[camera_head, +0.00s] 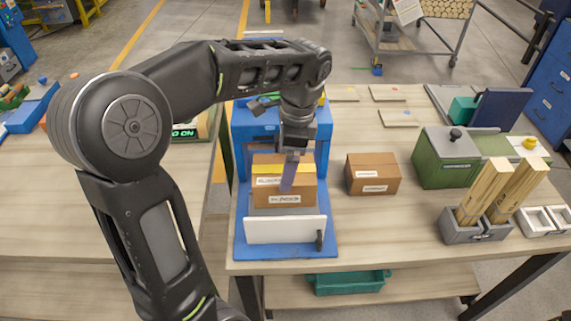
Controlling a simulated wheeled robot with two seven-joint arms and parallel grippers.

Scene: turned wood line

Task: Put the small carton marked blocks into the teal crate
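A brown carton (268,165) with a yellow band and a white label sits at the blue cabinet, apparently on top of another labelled brown carton (304,198). A third labelled carton (373,174) stands on the table to their right. The labels are too small to read surely. The teal crate (347,283) is below the tabletop, partly hidden by its front edge. My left gripper (289,182) points down at the cartons in the cabinet, its fingers in front of them. Its finger gap and any contact cannot be made out. My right gripper is not in view.
The blue cabinet (241,215) has its white-faced front (285,230) lowered toward me. A green box (447,160), wooden posts in a grey holder (495,195) and white trays (541,219) stand on the right. Bare tabletop lies in front of the third carton.

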